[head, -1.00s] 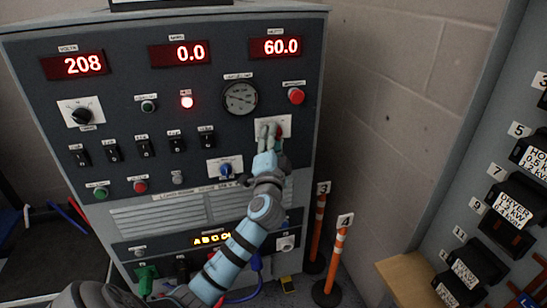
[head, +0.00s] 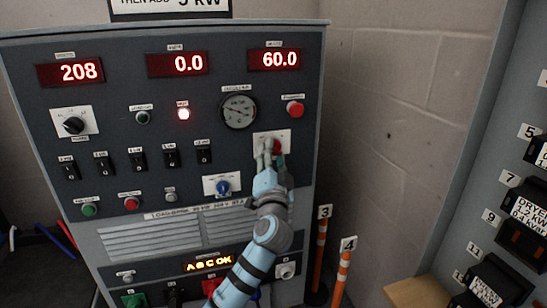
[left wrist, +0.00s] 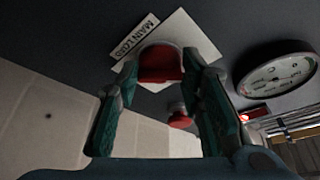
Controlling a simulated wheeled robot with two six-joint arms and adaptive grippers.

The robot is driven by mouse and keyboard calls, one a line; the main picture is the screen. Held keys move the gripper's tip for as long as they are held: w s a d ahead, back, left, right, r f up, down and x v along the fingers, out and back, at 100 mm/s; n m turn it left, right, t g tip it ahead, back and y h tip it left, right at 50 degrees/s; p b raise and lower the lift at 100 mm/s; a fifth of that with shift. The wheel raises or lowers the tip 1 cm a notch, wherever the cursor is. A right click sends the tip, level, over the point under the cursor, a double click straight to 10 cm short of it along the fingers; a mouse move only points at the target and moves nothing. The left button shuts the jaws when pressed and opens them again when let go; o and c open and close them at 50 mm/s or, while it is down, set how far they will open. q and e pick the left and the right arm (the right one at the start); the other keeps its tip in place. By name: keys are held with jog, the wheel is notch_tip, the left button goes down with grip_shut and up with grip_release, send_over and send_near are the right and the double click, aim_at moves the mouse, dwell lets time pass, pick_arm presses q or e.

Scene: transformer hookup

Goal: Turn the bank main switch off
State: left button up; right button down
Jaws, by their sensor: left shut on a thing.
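The bank main switch is a red knob (head: 277,146) on a white square plate (head: 285,134) at the right of the grey load bank panel. My left gripper (head: 268,150) is at this knob, with its fingers covering part of it. In the left wrist view the red knob (left wrist: 160,65) sits between the fingertips, which are shut on it. A label there, "MAIN LOAD" (left wrist: 133,38), lies beside the white plate. The knob's exact turn angle is hard to tell. My right gripper is not in view.
A red button (head: 294,109) and a round gauge (head: 238,111) are close above the switch. A blue knob (head: 222,186) is lower left. The displays read 208, 0.0 and 60.0, and a lamp (head: 183,114) is lit. Orange posts (head: 320,250) stand at right.

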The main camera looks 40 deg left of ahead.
pick_arm(q)
jog(key=o, duration=1.2)
jog(key=shift+c, duration=0.2)
jog(key=v, duration=1.2)
